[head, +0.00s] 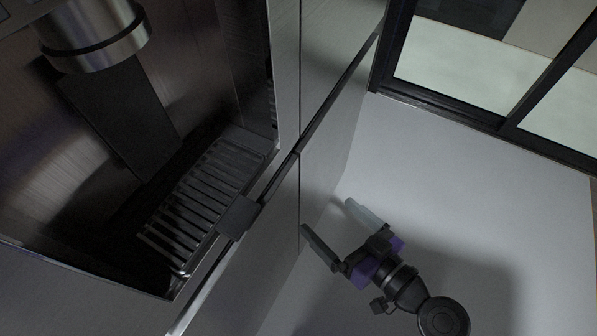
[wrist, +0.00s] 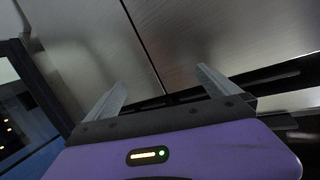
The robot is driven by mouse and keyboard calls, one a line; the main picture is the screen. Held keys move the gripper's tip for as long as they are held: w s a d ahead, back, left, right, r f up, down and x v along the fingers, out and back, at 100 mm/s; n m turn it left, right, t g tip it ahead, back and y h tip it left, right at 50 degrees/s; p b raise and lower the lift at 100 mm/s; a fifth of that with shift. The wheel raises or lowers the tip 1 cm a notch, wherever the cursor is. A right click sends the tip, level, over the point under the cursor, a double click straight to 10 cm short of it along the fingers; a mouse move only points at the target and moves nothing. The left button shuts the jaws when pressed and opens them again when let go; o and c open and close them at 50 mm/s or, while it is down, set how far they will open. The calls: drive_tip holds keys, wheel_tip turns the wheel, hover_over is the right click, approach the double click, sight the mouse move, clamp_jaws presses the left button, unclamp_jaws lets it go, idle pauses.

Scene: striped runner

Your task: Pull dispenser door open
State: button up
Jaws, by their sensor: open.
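The dispenser is a brushed-metal unit at the left of the head view. Its dark recess holds a slatted grille (head: 205,190) below a round metal nozzle (head: 98,35). A dark tab (head: 238,217) sits at the recess's front edge. Pale flat panels (head: 322,150) adjoin it on the right, split by a seam and a long dark groove; I cannot tell which part is the dispenser door. My gripper (head: 328,216) is open and empty, right of the tab, near the panels. In the wrist view, my gripper (wrist: 160,78) has both fingers spread before metal panels (wrist: 222,35).
The grey floor (head: 480,170) is clear to the right of my gripper. A dark-framed glass door or window (head: 480,85) stands at the upper right. In the wrist view, a dark groove (wrist: 265,75) runs beneath the panels.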

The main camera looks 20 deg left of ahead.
sight(278, 172)
drive_tip(key=shift+w+a+r+n+g+y+b, duration=0.3)
drive_tip(key=shift+a+r+n+g+y, duration=0.8)
drive_tip(key=shift+a, duration=1.2)
drive_tip(key=shift+w+a+r+n+g+y+b, duration=0.1)
drive_tip(key=shift+w+a+r+n+g+y, duration=0.5)
drive_tip(key=shift+a+r+n, duration=1.35)
drive_tip(key=shift+w+a+r+n+g+y+b, duration=0.2)
drive_tip(key=shift+a+r+n+g+y, duration=0.7)
drive_tip(key=shift+a, duration=1.75)
drive_tip(key=shift+r+m+h, duration=0.25)
drive_tip(key=shift+r+h, duration=0.05)
drive_tip(key=c, duration=1.8)
drive_tip(key=shift+d, duration=0.1)
